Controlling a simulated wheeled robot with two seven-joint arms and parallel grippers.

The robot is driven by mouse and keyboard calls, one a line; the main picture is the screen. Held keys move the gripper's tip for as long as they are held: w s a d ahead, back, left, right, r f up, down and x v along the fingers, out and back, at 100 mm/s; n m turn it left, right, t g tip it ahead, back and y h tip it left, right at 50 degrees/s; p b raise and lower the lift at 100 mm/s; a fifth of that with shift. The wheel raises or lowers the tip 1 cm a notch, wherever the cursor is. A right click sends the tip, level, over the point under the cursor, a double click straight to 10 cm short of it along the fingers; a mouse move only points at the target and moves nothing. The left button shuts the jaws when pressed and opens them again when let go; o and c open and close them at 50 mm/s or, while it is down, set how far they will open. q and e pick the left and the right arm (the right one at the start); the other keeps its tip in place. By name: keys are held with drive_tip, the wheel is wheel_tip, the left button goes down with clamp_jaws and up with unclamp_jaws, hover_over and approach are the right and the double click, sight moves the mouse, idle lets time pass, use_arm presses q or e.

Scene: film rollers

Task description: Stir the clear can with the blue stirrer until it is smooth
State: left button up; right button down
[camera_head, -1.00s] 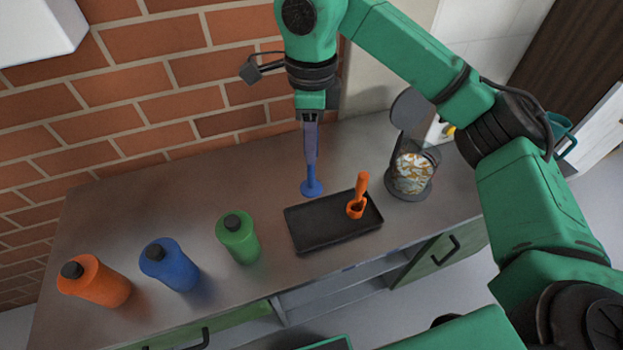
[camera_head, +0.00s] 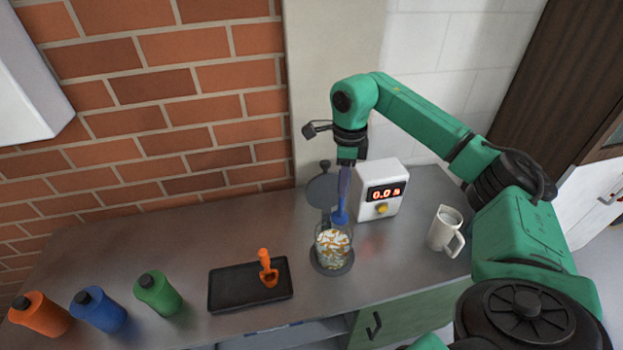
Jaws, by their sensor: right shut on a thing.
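My right gripper (camera_head: 346,163) points down and is shut on the blue stirrer (camera_head: 340,216), which hangs upright with its round foot lowest. The clear can (camera_head: 333,247) holds a mottled white, orange and grey mix and stands on a dark round base. The stirrer's foot shows at the can's far rim; I cannot tell whether it is above the opening or a little behind it. The mix looks uneven. My left gripper is out of view.
A white box with a red display (camera_head: 380,190) stands just right of the stirrer. A dark round plate (camera_head: 322,190) stands behind the can. A black tray (camera_head: 251,287) with an orange scoop (camera_head: 267,270) is to the left, with bottles beyond. A white jug (camera_head: 444,229) is at right.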

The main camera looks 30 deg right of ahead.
sight(336, 216)
drive_tip(key=shift+f, duration=0.15)
drive_tip(key=shift+w+a+f+b, duration=0.35)
drive_tip(key=shift+a+f+b, duration=0.15)
drive_tip(key=shift+f+b, duration=0.15)
drive_tip(key=shift+w+a+f+b, duration=0.35)
drive_tip(key=shift+a+f+b, duration=0.15)
drive_tip(key=shift+b, duration=0.1)
drive_tip(key=f+b, duration=0.2)
drive_tip(key=d+f+b, duration=0.1)
drive_tip(key=f, duration=0.1)
drive_tip(key=shift+s, duration=0.35)
wheel_tip(336, 216, down, 5)
drive_tip(key=b, duration=0.3)
drive_tip(key=shift+w+a+f+b, duration=0.1)
drive_tip(key=shift+f+b, duration=1.35)
drive_tip(key=shift+f, duration=0.55)
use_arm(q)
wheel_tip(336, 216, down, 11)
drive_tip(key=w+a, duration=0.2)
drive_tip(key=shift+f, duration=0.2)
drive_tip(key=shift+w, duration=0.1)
use_arm(e)
drive_tip(key=shift+a, duration=0.1)
